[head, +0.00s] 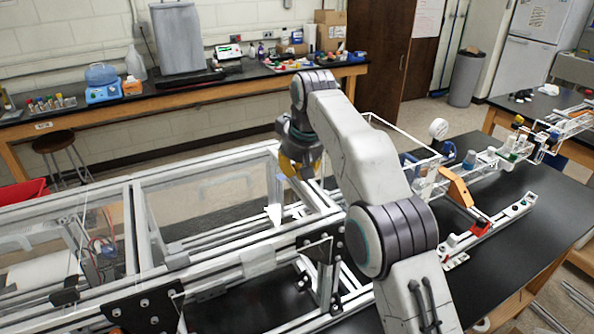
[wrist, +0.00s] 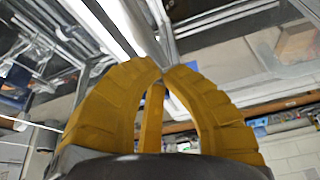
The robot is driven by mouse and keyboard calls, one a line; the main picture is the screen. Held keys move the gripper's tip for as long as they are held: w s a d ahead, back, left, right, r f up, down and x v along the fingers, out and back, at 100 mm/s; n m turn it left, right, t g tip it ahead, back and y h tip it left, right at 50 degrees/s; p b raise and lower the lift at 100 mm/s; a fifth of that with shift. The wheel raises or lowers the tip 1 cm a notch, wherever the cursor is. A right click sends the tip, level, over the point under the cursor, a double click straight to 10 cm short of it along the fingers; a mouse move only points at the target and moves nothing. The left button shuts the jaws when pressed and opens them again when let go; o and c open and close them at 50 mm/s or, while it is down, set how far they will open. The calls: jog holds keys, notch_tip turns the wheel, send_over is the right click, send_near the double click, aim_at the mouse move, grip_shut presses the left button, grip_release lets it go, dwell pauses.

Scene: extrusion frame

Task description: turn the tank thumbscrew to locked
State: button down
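My gripper (head: 298,170) has yellow fingers and hangs over the right end of a clear-panelled enclosure built of silver extrusion (head: 150,245). In the wrist view the yellow fingers (wrist: 162,70) curve inward and their tips meet. I see nothing held between them. Silver rails (wrist: 112,25) and clear panels lie beyond the tips; I cannot tell whether the tips touch them. I cannot make out the tank thumbscrew in either view; my arm and gripper cover part of the frame's right end.
A black bench (head: 510,235) on the right holds a white rack with fittings, an orange bracket (head: 456,187) and a long rail with red and green parts (head: 490,232). A round white gauge (head: 438,129) stands behind.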

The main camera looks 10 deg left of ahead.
jog(key=shift+a, duration=0.35)
jog(key=shift+w+a, duration=0.2)
jog(key=shift+a, duration=0.25)
jog(key=shift+w+a, duration=0.1)
jog(key=shift+a, duration=0.15)
dwell(0.4)
jog(key=shift+d, duration=0.2)
dwell(0.4)
jog(key=shift+d+b, duration=0.4)
jog(key=shift+d, duration=0.15)
jog(key=shift+a, duration=0.2)
jog(key=shift+a+p, duration=0.4)
jog(key=shift+a, duration=0.15)
